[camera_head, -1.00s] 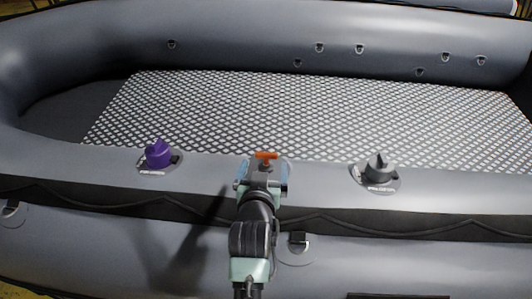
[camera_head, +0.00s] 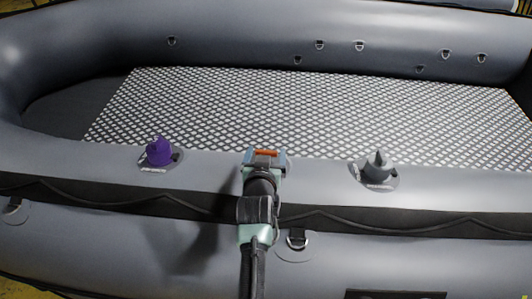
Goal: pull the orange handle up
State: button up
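The orange handle (camera_head: 266,152) is a small bar above the near grey tube of the inflatable boat, at the middle of the picture. My gripper (camera_head: 266,158) is right at the handle, with its blue finger parts to the left and right of it. The handle's top shows between these parts. Its stem and base are hidden behind my gripper. I cannot tell whether the fingers press on the handle.
A purple valve cap (camera_head: 159,152) stands on the near tube to the left, and a grey valve cap (camera_head: 378,167) to the right. Behind lies the boat's patterned floor (camera_head: 320,115), which is clear. A D-ring patch (camera_head: 297,244) sits on the tube's outer side.

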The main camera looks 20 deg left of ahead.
grip_shut()
jog(key=shift+w+a+r+p, duration=0.1)
jog(key=shift+w+r+p, duration=0.2)
jog(key=shift+r, duration=0.5)
jog(key=shift+w+a+r+p, duration=0.1)
jog(key=shift+r+p, duration=0.25)
jog(key=shift+r, duration=0.4)
grip_release()
jog(key=shift+r, duration=0.1)
jog(key=shift+o, duration=1.3)
jog(key=shift+s+d, duration=0.1)
jog(key=shift+s, duration=0.1)
